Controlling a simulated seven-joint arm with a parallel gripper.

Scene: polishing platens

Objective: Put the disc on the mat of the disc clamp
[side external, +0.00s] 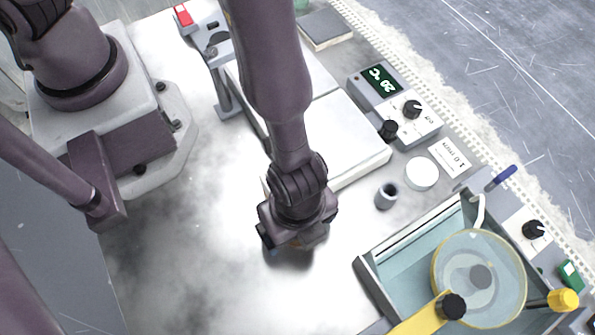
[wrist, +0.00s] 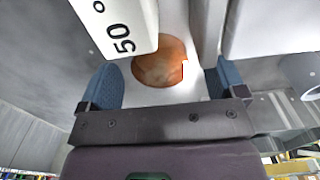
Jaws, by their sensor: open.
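A copper-orange disc (wrist: 162,63) shows in the wrist view, on a pale surface, partly overlapped by a white block at upper left. My gripper (wrist: 163,84) is open, with one blue-padded finger on each side of the disc in that view. I cannot tell whether either finger touches it. In the side view my gripper (side external: 295,243) points down low over the table, and its fingertips and the disc are mostly hidden under it. A grey stand with a red-switched arm (side external: 206,35) is at the upper left; I cannot tell whether it is the disc clamp. No mat is clearly identifiable.
A white block marked 50° (wrist: 120,22) is close beside the disc. A white slab (side external: 345,145) and a control box (side external: 392,108) lie behind my gripper. A basin (side external: 372,285) with a round platen stands at the lower right. The table's left front is clear.

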